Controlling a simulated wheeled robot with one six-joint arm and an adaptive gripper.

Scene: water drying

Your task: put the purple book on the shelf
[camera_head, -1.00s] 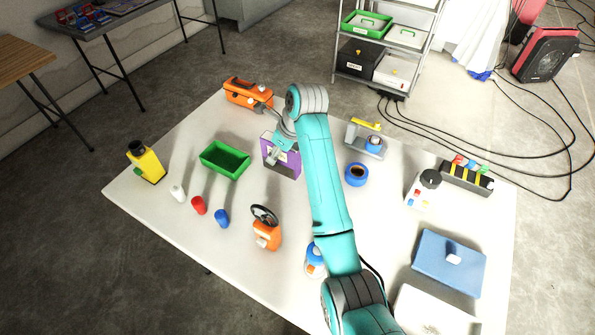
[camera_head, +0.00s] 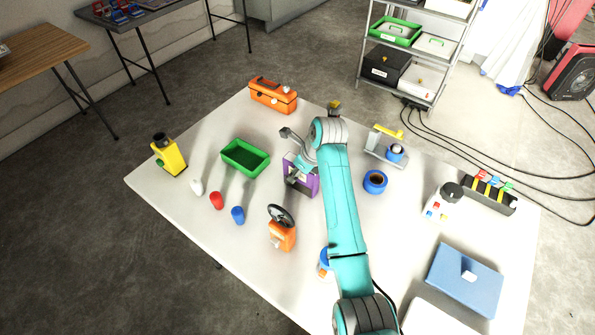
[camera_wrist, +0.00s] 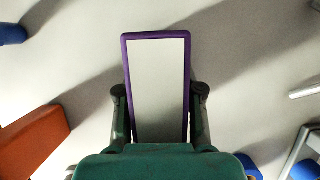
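The purple book (camera_head: 313,184) stands upright on the white table, partly hidden by my gripper. In the wrist view the book (camera_wrist: 158,85) shows its pale face with a purple border. My gripper (camera_head: 293,180) is at the book. In the wrist view its fingers (camera_wrist: 160,95) are on both sides of the book, with what looks like a narrow gap at the right finger. It looks open around the book; firm contact does not show. The metal shelf (camera_head: 410,88) stands on the floor behind the table, with boxes and green-rimmed trays on its levels.
Left of the book is a green bin (camera_head: 245,157), and behind is an orange box (camera_head: 273,95). A blue ring (camera_head: 375,181) and a grey stand (camera_head: 385,150) are to the right. Cables (camera_head: 480,165) run over the floor near the shelf.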

